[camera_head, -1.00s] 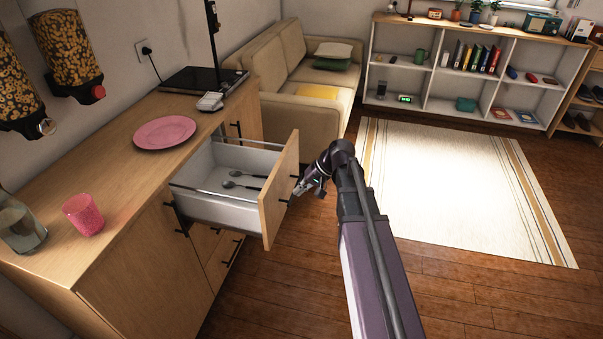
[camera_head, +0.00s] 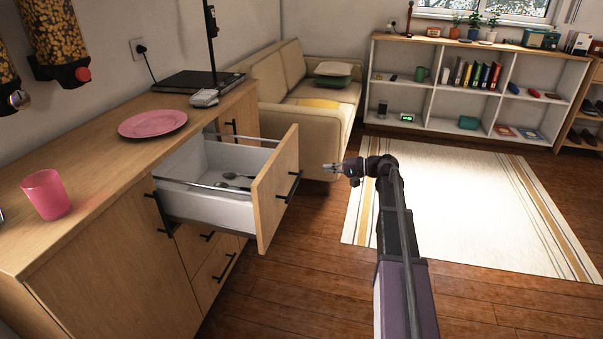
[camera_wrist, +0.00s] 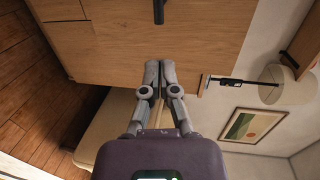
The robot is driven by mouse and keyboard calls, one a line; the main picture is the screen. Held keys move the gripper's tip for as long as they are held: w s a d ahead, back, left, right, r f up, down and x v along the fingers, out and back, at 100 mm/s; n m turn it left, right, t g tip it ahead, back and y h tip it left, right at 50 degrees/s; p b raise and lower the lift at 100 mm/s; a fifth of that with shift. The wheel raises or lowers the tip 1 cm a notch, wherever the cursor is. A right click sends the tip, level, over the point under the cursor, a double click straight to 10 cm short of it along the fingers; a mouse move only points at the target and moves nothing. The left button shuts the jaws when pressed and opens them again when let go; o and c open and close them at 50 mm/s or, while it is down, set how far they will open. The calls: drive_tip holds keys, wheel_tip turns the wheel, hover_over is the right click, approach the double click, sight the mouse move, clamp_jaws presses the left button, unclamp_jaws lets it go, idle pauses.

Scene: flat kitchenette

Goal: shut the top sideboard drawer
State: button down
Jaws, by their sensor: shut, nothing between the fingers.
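The top sideboard drawer (camera_head: 276,188) is pulled well out of the sideboard (camera_head: 110,225). Its wooden front has a dark bar handle (camera_head: 294,186), and spoon-like utensils (camera_head: 236,182) lie inside its white box. My gripper (camera_head: 326,168) is right of the drawer front in the head view, apart from it, with its fingers pointing left towards it. In the wrist view my gripper (camera_wrist: 159,64) has its two fingers together and empty, seen against a wooden panel (camera_wrist: 190,35) with a dark handle (camera_wrist: 158,12) at the top edge.
A pink plate (camera_head: 152,123), a pink cup (camera_head: 46,194) and a dark flat device (camera_head: 190,81) stand on the sideboard top. A beige sofa (camera_head: 315,115) stands behind the drawer. Open floor and a pale rug (camera_head: 460,205) lie to the right.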

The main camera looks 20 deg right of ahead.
sight(296, 159)
drive_tip(key=shift+m+t+y, duration=0.4)
drive_tip(key=shift+t+y, duration=0.3)
drive_tip(key=shift+t, duration=0.2)
drive_tip(key=d+b, duration=0.1)
drive_tip(key=w+d+b, duration=0.1)
drive_tip(key=d, duration=0.1)
drive_tip(key=w+d+f+b, duration=0.1)
drive_tip(key=d, duration=0.1)
drive_tip(key=shift+w+d, duration=0.1)
drive_tip(key=shift+d, duration=0.05)
drive_tip(key=x, duration=1.3)
drive_tip(key=shift+w+a, duration=0.2)
drive_tip(key=shift+a, duration=0.15)
drive_tip(key=shift+w, duration=0.1)
